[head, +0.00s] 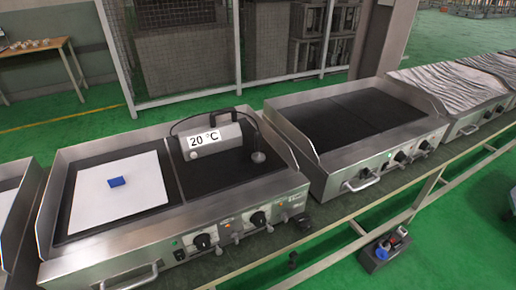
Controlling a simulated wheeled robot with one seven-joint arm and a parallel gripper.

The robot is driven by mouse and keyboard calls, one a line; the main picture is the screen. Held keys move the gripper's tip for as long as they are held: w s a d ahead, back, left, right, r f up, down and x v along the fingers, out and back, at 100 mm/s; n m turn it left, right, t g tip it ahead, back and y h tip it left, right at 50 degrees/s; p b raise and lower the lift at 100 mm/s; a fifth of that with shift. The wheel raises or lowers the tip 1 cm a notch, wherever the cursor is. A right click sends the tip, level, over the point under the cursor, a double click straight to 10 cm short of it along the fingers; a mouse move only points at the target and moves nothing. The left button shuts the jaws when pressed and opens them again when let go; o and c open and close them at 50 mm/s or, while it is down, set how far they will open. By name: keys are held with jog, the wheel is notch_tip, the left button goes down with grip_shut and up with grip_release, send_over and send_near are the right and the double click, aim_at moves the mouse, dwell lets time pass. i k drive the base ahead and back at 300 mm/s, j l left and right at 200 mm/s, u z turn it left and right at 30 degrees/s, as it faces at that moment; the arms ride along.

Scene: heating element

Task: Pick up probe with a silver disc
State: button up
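A grey measuring device (212,138) with a white "20 °C" display stands at the back of the right half of the left griddle (165,262). A black cable arcs from it. The probe (258,157), with a small silver disc, is at the device's right side, over the dark plate (222,172). Whether the probe is docked on the device or rests on the plate is too small to tell. My gripper is not in view.
A white sheet (140,198) with a blue block (116,182) lies on the griddle's left half. A raised steel side wall (277,140) stands right of the probe. A second griddle (350,112) is beyond it. A rail (400,215) runs in front.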

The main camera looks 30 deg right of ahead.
aim_at(258, 157)
jog(key=i+j+z, duration=0.2)
jog(key=i, duration=0.3)
jog(key=i+z, duration=0.2)
jog(key=i, duration=0.25)
jog(key=j, duration=0.1)
